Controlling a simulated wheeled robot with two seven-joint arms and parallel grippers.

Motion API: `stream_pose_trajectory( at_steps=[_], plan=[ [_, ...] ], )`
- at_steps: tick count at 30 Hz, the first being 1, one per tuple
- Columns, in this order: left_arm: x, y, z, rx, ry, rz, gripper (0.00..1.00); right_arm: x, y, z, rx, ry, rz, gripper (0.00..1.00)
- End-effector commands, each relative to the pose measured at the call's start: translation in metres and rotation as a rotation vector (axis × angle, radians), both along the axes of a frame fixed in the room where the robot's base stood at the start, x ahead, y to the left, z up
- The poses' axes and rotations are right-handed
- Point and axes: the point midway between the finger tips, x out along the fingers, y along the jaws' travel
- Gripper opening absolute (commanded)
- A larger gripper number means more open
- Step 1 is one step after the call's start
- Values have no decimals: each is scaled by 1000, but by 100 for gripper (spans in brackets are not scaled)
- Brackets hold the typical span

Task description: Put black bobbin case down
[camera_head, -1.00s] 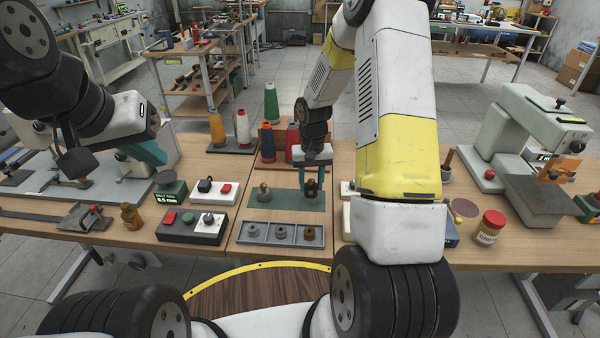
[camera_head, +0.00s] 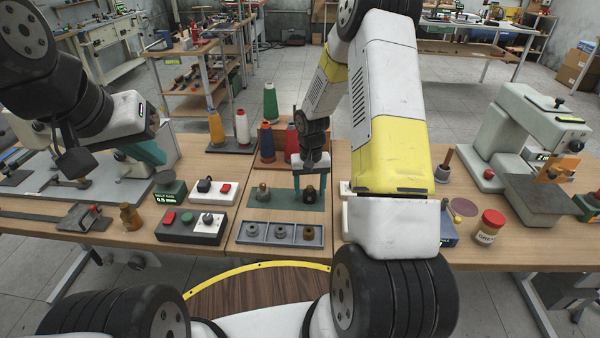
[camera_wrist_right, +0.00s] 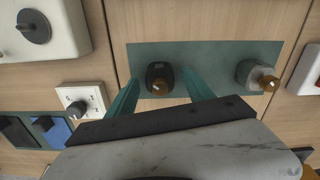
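The black bobbin case (camera_head: 309,195) stands on the right part of the dark green mat (camera_head: 286,203). In the right wrist view, the black case (camera_wrist_right: 159,74) has a brown knob and sits on the mat (camera_wrist_right: 212,62). My right gripper (camera_head: 310,182) is open above the case. Its teal fingers are on either side of the case, with small gaps showing in the wrist view (camera_wrist_right: 160,78). A grey bobbin case (camera_head: 263,192) with a brassy knob stands on the mat's left part. My left gripper (camera_head: 150,153) is at the left above the table; its opening is hidden.
A grey tray (camera_head: 281,243) with several compartments holding round parts lies in front of the mat. Button boxes (camera_head: 178,233) stand to the left. Thread cones (camera_head: 267,142) stand behind the mat. A red-lidded jar (camera_head: 489,228) and a sewing machine (camera_head: 530,130) stand at the right.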

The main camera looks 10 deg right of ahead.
Motion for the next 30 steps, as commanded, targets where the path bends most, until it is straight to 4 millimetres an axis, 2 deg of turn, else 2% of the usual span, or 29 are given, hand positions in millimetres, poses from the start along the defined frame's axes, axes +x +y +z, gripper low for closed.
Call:
stream_pose_trajectory(
  at_steps=[6,10,21,25,30],
  plan=[
    [0,0,0,0,0,0,0,0,0,1,0,0,0,61],
    [0,0,0,0,0,0,0,1,0,11,0,-3,-1,61],
    [0,0,0,0,0,0,0,1,0,87,1,-5,-1,61],
    [0,0,0,0,0,0,0,1,0,107,0,-3,1,61],
    [0,0,0,0,0,0,0,0,0,123,1,-4,0,61]
  ],
)
